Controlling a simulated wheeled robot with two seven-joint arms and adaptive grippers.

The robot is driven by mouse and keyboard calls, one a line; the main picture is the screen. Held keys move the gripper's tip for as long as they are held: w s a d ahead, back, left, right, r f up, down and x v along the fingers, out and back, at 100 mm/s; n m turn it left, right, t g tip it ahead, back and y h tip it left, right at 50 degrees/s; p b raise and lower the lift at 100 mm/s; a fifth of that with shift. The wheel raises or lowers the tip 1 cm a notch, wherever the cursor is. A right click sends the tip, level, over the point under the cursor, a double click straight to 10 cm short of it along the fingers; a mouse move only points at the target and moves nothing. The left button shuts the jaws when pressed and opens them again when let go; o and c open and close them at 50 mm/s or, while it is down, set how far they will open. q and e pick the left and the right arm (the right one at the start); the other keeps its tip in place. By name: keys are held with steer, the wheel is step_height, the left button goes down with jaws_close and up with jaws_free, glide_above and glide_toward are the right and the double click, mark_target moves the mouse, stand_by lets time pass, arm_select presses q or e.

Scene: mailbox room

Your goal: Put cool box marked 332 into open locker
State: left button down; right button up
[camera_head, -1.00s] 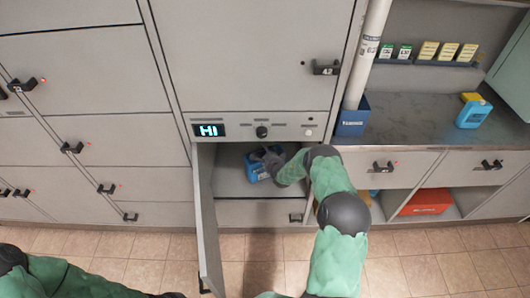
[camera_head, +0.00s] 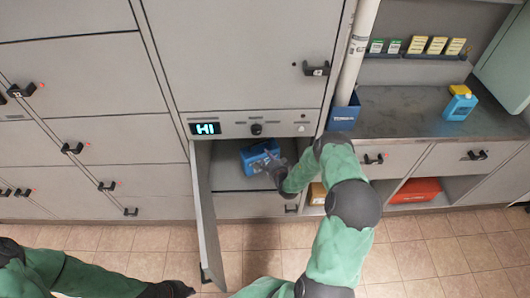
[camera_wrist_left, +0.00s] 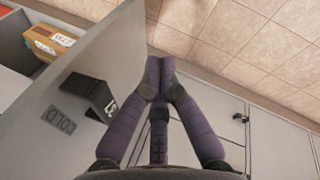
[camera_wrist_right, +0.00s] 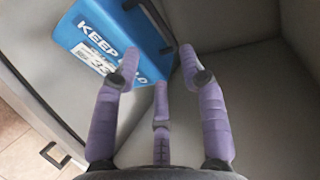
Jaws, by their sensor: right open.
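The blue cool box (camera_head: 258,154) sits inside the open locker (camera_head: 228,180) under the lit "HI" panel. In the right wrist view the box (camera_wrist_right: 105,40) has a black handle, "KEEP COLD" lettering and a white label starting "33"; a finger hides the rest. My right gripper (camera_head: 279,172) is open and empty in front of the box; its fingers (camera_wrist_right: 159,62) point toward it, not closed around it. The locker door (camera_head: 207,220) stands open toward me. My left gripper (camera_head: 176,290) is low by the floor; its fingertips (camera_wrist_left: 160,68) meet, with nothing between them.
A door marked "COLD" (camera_wrist_left: 75,100) with a black handle is close to my left gripper in its wrist view. To the right, a counter (camera_head: 400,112) holds a blue and yellow item (camera_head: 460,103). A red box (camera_head: 415,190) lies on a shelf below. The tiled floor is clear.

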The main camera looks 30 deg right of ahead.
steer(key=s+a+f+n+g+y, duration=0.2)
steer(key=s+a+y, duration=0.15)
steer(key=a, duration=0.55)
steer(key=s+a+f+n+g+y, duration=0.1)
steer(key=s+a+n+g+y, duration=0.2)
steer(key=a, duration=0.5)
steer(key=s+a+f+n+g+y, duration=0.15)
steer(key=s+a+y, duration=0.25)
steer(key=a, duration=0.5)
steer(key=s+a+n+g+h, duration=0.1)
steer(key=s+a+n+g, duration=0.2)
steer(key=s+n, duration=0.3)
steer(key=s+a+n+g+h, duration=0.2)
steer(key=s+a+n+g, duration=0.1)
steer(key=s, duration=1)
steer(key=shift+a+r+n+g, duration=0.25)
steer(key=shift+a+n+g, duration=0.2)
steer(key=shift+n, duration=0.9)
steer(key=shift+s, duration=0.1)
steer(key=shift+s+d, duration=0.1)
steer(key=shift+d, duration=0.05)
